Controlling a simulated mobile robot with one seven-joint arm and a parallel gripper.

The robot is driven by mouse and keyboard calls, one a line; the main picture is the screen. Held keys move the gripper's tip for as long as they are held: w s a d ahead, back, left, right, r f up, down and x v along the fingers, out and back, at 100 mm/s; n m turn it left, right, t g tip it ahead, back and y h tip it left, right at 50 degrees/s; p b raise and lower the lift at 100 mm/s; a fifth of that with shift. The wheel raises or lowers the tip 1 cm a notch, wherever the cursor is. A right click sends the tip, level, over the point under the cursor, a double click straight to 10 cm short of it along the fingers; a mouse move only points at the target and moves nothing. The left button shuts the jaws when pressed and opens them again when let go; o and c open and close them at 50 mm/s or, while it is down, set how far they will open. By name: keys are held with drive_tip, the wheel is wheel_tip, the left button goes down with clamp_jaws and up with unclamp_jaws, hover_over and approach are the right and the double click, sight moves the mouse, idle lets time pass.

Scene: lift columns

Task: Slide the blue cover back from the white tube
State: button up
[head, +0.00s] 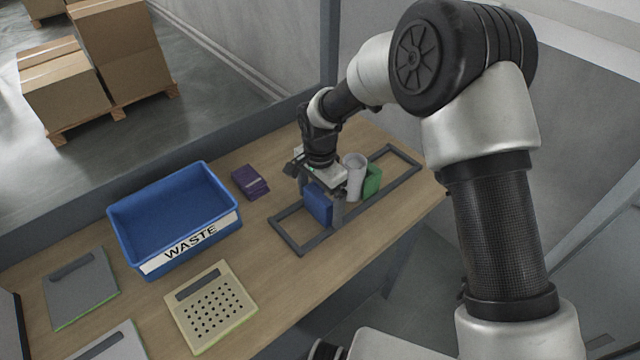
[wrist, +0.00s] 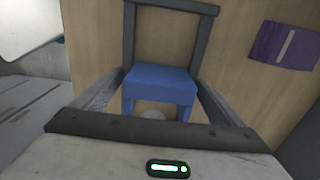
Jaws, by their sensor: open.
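The blue cover (head: 318,204) stands on the left part of a grey rectangular frame on the table. In the wrist view the cover (wrist: 158,76) looks like an arch with two legs, and a pale round end (wrist: 152,114), likely of the white tube, shows in its opening. The white tube (head: 355,177) rises right of the cover, beside a green block (head: 373,181). My gripper (head: 323,196) is over the cover from above. In the wrist view my gripper's fingers (wrist: 158,92) are open, one on each side of the cover; contact cannot be told.
The grey frame (head: 283,237) lies on the wooden table. A blue waste bin (head: 175,218) stands to the left, with a purple box (head: 250,182) between. A perforated beige panel (head: 211,307) and grey panels (head: 80,288) lie at the front left.

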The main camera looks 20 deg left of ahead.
wheel_tip(320, 180, up, 17)
idle(0.4)
drive_tip(key=shift+s, duration=0.1)
idle(0.5)
